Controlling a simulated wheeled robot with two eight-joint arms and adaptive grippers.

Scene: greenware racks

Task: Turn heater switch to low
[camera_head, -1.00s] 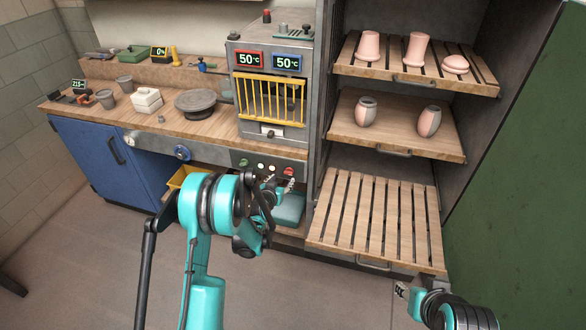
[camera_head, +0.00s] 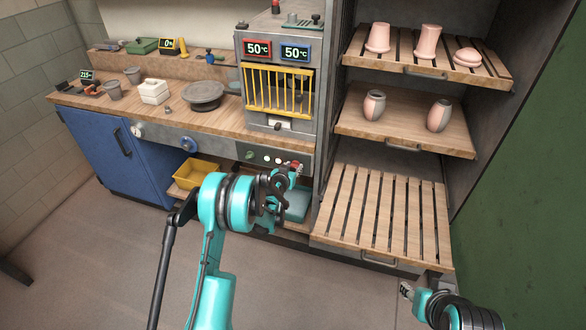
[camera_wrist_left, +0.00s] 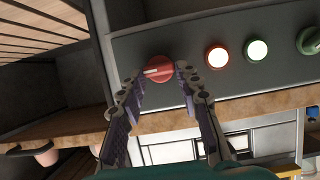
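A red rotary knob (camera_wrist_left: 158,69) with a pale pointer line sits on the dark control panel (camera_head: 240,152) under the kiln. In the left wrist view its pointer lies nearly level. My left gripper (camera_wrist_left: 160,78) is open, with one finger on each side of the knob's lower part. I cannot tell whether the fingers touch it. In the head view the left gripper (camera_head: 284,176) is at the panel's right end and partly hides the knob. My right gripper (camera_head: 405,290) is low at the right, away from the panel; its fingers are too small to read.
The kiln (camera_head: 277,40) shows two 50°C displays above a yellow grate (camera_head: 279,91). A slatted rack shelf (camera_head: 385,215) stands close to the right.

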